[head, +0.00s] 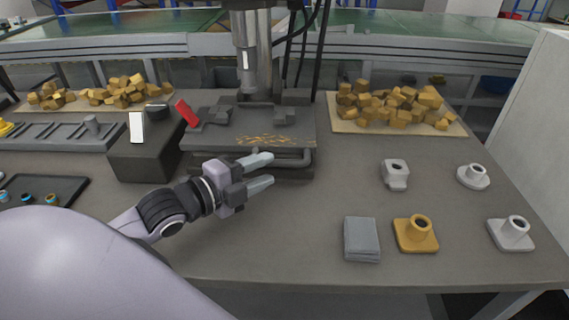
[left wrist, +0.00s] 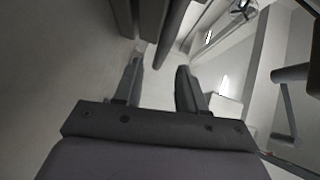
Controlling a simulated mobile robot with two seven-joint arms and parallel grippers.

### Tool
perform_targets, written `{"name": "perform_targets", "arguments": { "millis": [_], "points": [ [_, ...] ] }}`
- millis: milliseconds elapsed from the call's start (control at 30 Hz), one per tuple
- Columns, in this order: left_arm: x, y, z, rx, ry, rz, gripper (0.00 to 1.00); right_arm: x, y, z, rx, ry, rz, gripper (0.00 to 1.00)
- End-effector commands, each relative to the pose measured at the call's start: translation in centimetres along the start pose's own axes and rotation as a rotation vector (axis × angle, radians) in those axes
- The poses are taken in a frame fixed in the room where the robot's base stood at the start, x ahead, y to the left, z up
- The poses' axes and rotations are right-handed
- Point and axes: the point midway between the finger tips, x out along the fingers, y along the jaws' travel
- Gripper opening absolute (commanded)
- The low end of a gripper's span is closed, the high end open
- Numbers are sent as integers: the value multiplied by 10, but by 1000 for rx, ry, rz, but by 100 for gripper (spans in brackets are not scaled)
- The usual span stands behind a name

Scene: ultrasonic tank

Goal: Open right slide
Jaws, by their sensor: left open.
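A dark grey machine base (head: 225,136) stands at the back centre under a vertical metal cylinder (head: 252,45). A rounded bar like a handle (head: 300,158) runs along its front right edge. I cannot tell for sure which part is the right slide. My left gripper (head: 270,169) is open, with its fingers pointing right, just in front of this bar. No object shows between the fingers. The left wrist view shows its two fingers (left wrist: 160,68) apart, with dark bars beyond the tips; contact cannot be told. My right gripper is not in view.
A red lever (head: 187,113) and a dark box (head: 146,156) stand left of the machine. Brown chunks (head: 395,105) lie on a board at the back right. A grey plate stack (head: 361,239), a yellow flanged part (head: 415,233) and several pale parts stand at the right. The front centre table is clear.

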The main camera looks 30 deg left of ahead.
Motion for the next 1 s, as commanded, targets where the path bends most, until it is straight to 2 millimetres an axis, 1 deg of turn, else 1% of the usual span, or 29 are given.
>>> {"name": "perform_targets", "arguments": {
  "millis": [300,500,700,967,1000],
  "points": [
    [36,-1,-1,-3,0,-2,40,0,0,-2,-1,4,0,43],
    [52,0,0,-3,0,0,40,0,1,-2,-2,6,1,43],
    [58,0,-1,-1,1,1,40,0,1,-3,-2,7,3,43],
    [59,0,-1,-1,1,2,40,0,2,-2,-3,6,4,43],
    [59,0,-1,-1,1,2,28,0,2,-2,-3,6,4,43]
  ]
}}
